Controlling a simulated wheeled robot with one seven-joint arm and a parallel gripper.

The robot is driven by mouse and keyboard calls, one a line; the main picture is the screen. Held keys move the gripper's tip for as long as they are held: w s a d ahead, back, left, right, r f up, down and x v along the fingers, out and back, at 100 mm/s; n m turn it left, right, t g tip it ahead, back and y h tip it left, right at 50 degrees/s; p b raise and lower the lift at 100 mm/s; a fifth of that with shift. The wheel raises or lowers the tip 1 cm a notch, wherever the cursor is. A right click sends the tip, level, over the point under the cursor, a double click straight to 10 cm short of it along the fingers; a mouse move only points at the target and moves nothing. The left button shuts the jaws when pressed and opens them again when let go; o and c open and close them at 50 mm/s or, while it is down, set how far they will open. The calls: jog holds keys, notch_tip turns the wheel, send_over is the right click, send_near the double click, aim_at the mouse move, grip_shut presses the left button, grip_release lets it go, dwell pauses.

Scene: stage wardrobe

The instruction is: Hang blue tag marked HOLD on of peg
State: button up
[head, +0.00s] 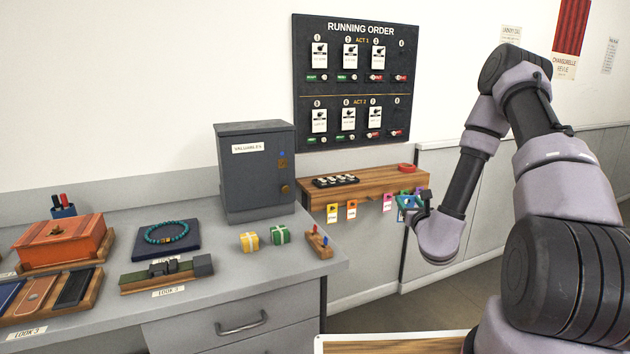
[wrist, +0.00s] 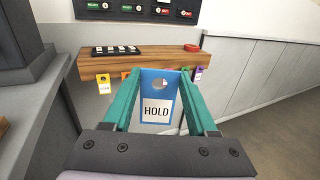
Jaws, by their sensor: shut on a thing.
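The blue tag (wrist: 174,85) marked HOLD is upright between the two teal fingers of my gripper (wrist: 158,98), with a round hole near its top. My gripper is shut on it. In the head view the blue tag (head: 403,203) shows small beside my gripper (head: 414,204), in front of the right part of the wooden shelf (head: 385,179). Other coloured tags hang along the shelf's front edge, including a yellow tag (head: 332,213), an orange tag (head: 351,210) and a pink tag (head: 387,202). The pegs are too small or hidden to make out, and the held tag covers part of the edge.
The grey desk (head: 225,287) with a dark valuables safe (head: 252,172) stands left of the shelf. A black tray (head: 336,181) and a red ring (head: 407,168) lie on the shelf. The Running Order board (head: 351,98) is above. Floor space is open at the right.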

jog(key=w+d+f+n+y, duration=0.1)
jog(key=w+d+f+y, duration=0.1)
jog(key=f, duration=0.3)
jog(key=w+d+f+n+g+y, duration=0.1)
jog(key=w+d+f+n+y, duration=0.1)
jog(key=f, duration=0.4)
jog(key=w+d+f+n+y, duration=0.1)
jog(key=w+d+f+y, duration=0.2)
jog(key=w+d+f, duration=0.1)
jog(key=shift+d+f+n, duration=0.3)
jog(key=shift+d+f, duration=0.4)
jog(key=shift+d, duration=0.25)
jog(key=shift+w, duration=0.1)
